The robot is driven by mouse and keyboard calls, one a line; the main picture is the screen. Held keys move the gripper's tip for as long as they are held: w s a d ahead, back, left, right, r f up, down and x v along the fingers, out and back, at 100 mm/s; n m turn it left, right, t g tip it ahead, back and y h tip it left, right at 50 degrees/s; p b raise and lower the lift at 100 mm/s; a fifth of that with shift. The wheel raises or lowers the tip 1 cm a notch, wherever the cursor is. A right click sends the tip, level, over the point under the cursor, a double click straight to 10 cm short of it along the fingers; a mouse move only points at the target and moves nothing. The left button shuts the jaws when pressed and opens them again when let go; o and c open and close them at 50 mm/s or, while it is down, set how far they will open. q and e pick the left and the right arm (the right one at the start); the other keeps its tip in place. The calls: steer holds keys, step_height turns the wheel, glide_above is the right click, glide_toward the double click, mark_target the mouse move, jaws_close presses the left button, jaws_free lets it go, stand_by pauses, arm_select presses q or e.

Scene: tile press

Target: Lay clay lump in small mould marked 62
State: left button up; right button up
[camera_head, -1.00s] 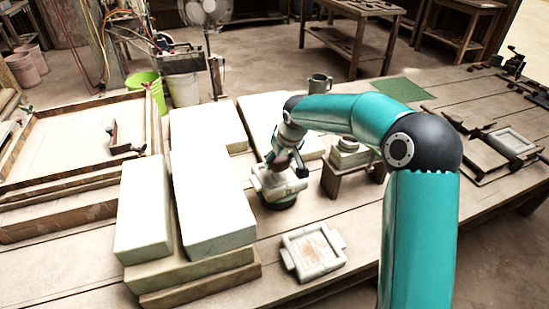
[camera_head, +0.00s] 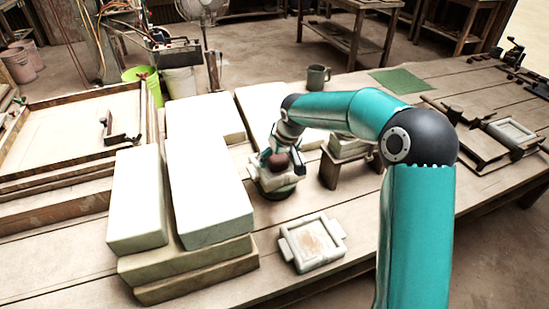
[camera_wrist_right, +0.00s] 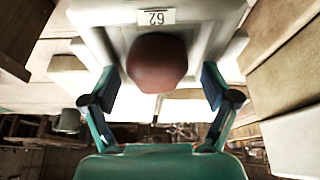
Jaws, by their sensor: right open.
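The reddish-brown clay lump (camera_head: 279,161) sits in the pale small mould (camera_head: 266,182), over a round green base on the bench. In the right wrist view, the lump (camera_wrist_right: 158,62) shows in front of the mould's label "62" (camera_wrist_right: 155,16), which appears upside down. My right gripper (camera_wrist_right: 160,84) is open, with one finger on each side of the lump and gaps visible between. In the head view, my right gripper (camera_head: 280,157) is at the mould. The lump's underside is hidden. My left gripper is not in view.
Large pale blocks (camera_head: 205,190) stand close left of the mould. Another mould (camera_head: 313,243) lies on the bench in front. A small wooden stand (camera_head: 340,170) is close on the right. A mug (camera_head: 318,77) stands behind.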

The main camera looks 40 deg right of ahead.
steer(key=v, duration=1.1)
steer(key=shift+s+r, duration=0.15)
steer(key=shift+r, duration=0.25)
